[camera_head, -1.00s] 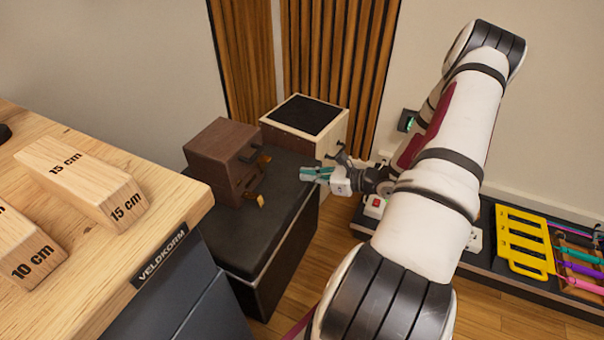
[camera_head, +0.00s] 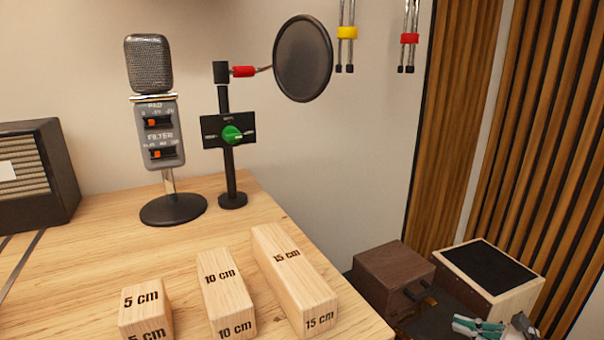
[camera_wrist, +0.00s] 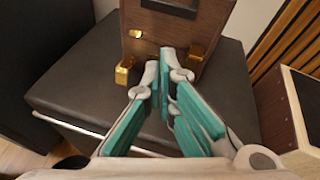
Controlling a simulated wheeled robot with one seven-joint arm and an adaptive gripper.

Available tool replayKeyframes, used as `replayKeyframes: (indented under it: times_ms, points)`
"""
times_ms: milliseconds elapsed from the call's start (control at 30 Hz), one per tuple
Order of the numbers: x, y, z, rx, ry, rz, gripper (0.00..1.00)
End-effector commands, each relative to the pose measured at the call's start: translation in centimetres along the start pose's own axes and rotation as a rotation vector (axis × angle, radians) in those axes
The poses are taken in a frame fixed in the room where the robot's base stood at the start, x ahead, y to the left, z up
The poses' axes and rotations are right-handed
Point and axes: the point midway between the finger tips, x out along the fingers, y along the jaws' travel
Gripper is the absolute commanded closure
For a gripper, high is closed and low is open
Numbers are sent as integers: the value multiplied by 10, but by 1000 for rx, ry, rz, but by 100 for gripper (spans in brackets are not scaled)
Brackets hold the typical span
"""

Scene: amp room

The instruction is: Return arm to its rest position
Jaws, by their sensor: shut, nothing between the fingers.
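My gripper (camera_head: 478,326) shows at the bottom right of the head view, in front of the two boxes; most of my arm is out of that view. In the wrist view its teal-padded fingers (camera_wrist: 160,75) are together at the tips, with nothing held. They are over the black bench top (camera_wrist: 75,80), close in front of a dark brown wooden box (camera_wrist: 165,30) with brass latches. The brown box also shows in the head view (camera_head: 393,272).
The wooden desk (camera_head: 80,265) holds length blocks (camera_head: 290,280), a microphone (camera_head: 150,65) and a pop filter (camera_head: 303,58). Slatted wood panels (camera_head: 530,110) line the wall behind.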

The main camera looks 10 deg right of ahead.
Motion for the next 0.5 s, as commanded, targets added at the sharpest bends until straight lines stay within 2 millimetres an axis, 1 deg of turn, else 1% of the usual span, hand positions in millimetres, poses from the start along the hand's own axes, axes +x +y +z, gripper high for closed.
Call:
replayKeyframes:
  times_ms: [33,100,167,200,267,300,367,400,467,500]
  points:
    - [7,9,26,-79,5,70,100]
    - [13,26,58,-181,11,167,100]
    - [17,42,83,-265,15,249,100]
    - [19,54,98,-322,18,304,100]
    - [21,72,121,-405,23,384,100]
    - [21,85,134,-460,25,438,100]
    - [20,104,154,-542,30,516,100]
    - [18,117,166,-598,35,568,100]
    - [15,138,183,-679,40,646,100]
    - [12,151,193,-734,44,696,100]
